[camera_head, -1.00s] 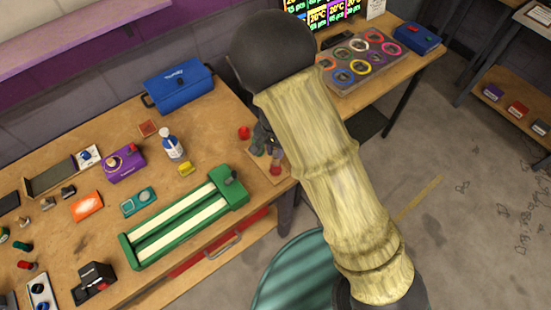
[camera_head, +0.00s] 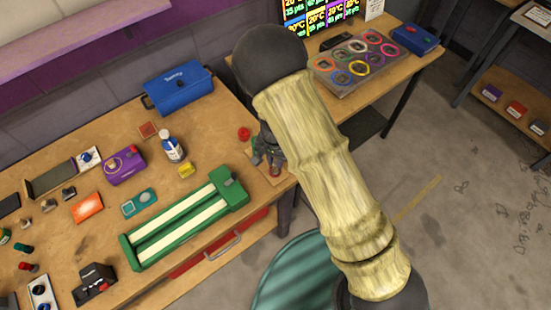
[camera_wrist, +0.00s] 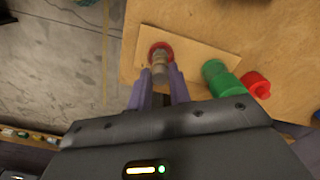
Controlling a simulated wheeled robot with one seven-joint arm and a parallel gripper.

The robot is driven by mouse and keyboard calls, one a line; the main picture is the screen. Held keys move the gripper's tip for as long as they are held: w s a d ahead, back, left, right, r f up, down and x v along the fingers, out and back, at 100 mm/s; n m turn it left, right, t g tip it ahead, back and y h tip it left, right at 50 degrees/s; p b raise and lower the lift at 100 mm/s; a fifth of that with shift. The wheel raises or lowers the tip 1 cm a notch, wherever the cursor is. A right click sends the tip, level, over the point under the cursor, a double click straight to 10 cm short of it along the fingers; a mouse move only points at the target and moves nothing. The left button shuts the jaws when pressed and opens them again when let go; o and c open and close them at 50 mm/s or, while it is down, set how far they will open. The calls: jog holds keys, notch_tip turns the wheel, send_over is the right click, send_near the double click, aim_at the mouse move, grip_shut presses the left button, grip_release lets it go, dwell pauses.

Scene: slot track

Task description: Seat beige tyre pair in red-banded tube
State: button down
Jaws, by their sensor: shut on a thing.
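My gripper (camera_wrist: 160,76) is shut on the beige tyre pair (camera_wrist: 159,68), a small pale cylinder between the two purple fingers in the wrist view. The red-banded tube (camera_wrist: 161,47) shows as a red ring just beyond the fingertips. The pair overlaps the ring in this view; I cannot tell whether it is inside the tube or just above it. In the head view my gripper (camera_head: 272,162) is low over the board, beside the red of the tube (camera_head: 277,171), and the tyre pair is too small to make out.
The tan board (camera_wrist: 205,50) lies near the table edge. In the head view, a green slot track (camera_head: 185,220) and yellow block (camera_head: 186,170) lie to the left.

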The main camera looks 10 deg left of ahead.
aim_at(275, 162)
jog(key=shift+f, duration=0.15)
jog(key=c, duration=1.3)
grip_release()
jog(key=shift+a, duration=0.1)
jog(key=shift+s, duration=0.1)
jog(key=shift+r, duration=0.2)
notch_tip(275, 162, up, 12)
jog(key=b, duration=0.1)
